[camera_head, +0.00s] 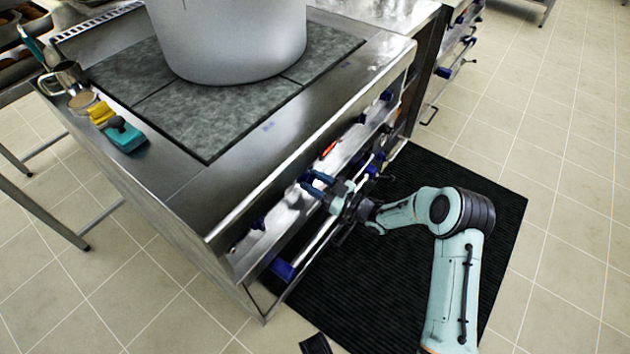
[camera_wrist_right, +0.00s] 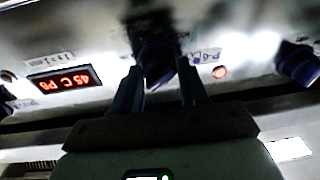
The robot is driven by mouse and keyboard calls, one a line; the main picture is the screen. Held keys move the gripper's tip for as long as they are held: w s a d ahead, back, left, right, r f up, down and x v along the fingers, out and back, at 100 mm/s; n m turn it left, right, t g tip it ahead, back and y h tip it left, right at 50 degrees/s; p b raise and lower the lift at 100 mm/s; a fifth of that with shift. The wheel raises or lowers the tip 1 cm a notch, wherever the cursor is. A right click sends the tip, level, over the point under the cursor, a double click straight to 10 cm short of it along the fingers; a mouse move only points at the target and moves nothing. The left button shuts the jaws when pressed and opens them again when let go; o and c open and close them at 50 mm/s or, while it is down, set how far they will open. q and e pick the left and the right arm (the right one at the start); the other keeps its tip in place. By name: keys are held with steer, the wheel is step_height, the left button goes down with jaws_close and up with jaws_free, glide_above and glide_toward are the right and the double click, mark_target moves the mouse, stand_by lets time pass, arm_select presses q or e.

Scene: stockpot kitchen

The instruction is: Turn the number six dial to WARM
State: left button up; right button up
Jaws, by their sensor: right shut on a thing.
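My right gripper (camera_head: 318,184) is at the front panel of the steel range (camera_head: 215,190). Its two fingers (camera_wrist_right: 160,92) are shut on a dark blue dial (camera_wrist_right: 158,62), one on each side of it. A small label (camera_wrist_right: 208,55) beside this dial looks like P-6, upside down. The dial's marks are too dark and blurred to read, so its setting cannot be told. A red lit display (camera_wrist_right: 64,80) is on the panel to the left. A dark piece at the bottom edge of the head view may be part of my left gripper; its jaws cannot be made out.
A large stockpot (camera_head: 230,40) stands on the grey cooktop. Another blue dial (camera_wrist_right: 298,64) is to the right in the wrist view. A blue-ended rail (camera_head: 310,250) runs below the panel. A black mat (camera_head: 400,270) covers the floor in front.

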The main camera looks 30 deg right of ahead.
arm_select(q)
steer(key=shift+s, duration=0.1)
stand_by(0.3)
arm_select(e)
steer(key=o, duration=1)
steer(key=shift+o, duration=0.2)
arm_select(q)
steer(key=s, duration=0.1)
steer(key=s+d+r+p, duration=0.1)
steer(key=r+g+p, duration=0.1)
steer(key=shift+s+d+h, duration=0.25)
steer(key=shift+s+h, duration=0.05)
steer(key=shift+s, duration=0.1)
arm_select(e)
steer(key=v, duration=1.3)
steer(key=shift+s, duration=0.25)
steer(key=shift+d, duration=0.1)
